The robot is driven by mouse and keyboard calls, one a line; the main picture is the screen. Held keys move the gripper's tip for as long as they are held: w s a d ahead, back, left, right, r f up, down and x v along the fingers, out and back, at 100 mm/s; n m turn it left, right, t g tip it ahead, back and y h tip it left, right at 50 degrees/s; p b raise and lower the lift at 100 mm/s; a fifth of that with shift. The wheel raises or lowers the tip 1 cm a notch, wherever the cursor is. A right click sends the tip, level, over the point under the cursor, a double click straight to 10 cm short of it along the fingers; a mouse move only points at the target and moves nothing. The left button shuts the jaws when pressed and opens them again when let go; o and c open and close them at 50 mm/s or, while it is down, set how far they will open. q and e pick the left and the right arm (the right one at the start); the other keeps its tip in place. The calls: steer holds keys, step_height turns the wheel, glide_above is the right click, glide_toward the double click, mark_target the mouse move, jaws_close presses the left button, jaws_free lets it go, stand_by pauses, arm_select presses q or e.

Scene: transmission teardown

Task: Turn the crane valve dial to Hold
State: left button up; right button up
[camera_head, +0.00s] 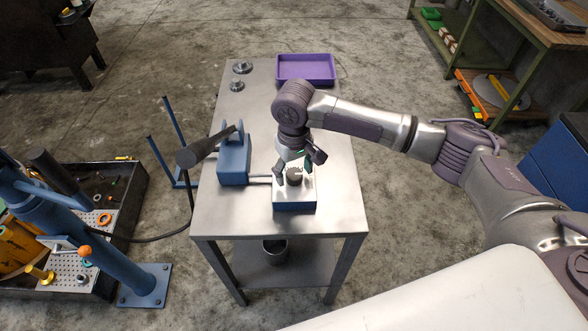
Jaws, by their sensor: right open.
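A small valve box with a white top and blue sides (296,205) sits on the near part of the steel table. A dark round dial (294,176) stands on its top. The dial's lettering is too small to read, so I cannot tell its setting. My right gripper (294,168) reaches down over the box, open, with its fingers around or close beside the dial. I cannot tell whether they touch it. The gripper partly hides the dial and the box's back. My left gripper is not in view.
A blue hand pump (233,165) with a dark handle stands left of the box, joined by a short pipe. A purple tray (306,69) and metal parts (238,84) lie at the table's back. A blue crane (135,270) and black bin (120,200) stand left.

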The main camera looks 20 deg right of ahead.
steer(key=c, duration=1.1)
steer(key=shift+r+n+p, duration=0.25)
steer(key=shift+n+p, duration=0.35)
steer(key=shift+p, duration=0.35)
steer(key=shift+c, duration=0.2)
steer(key=n+p, duration=0.7)
steer(key=shift+n, duration=0.3)
steer(key=n+p, duration=0.1)
steer(key=n, duration=0.1)
steer(key=shift+f+n, duration=0.1)
steer(key=shift+n, duration=0.3)
steer(key=n+p, duration=0.1)
steer(key=n, duration=0.2)
steer(key=shift+a+p, duration=0.1)
steer(key=shift+p, duration=0.2)
steer(key=shift+f+n, duration=0.1)
steer(key=shift+n, duration=1.5)
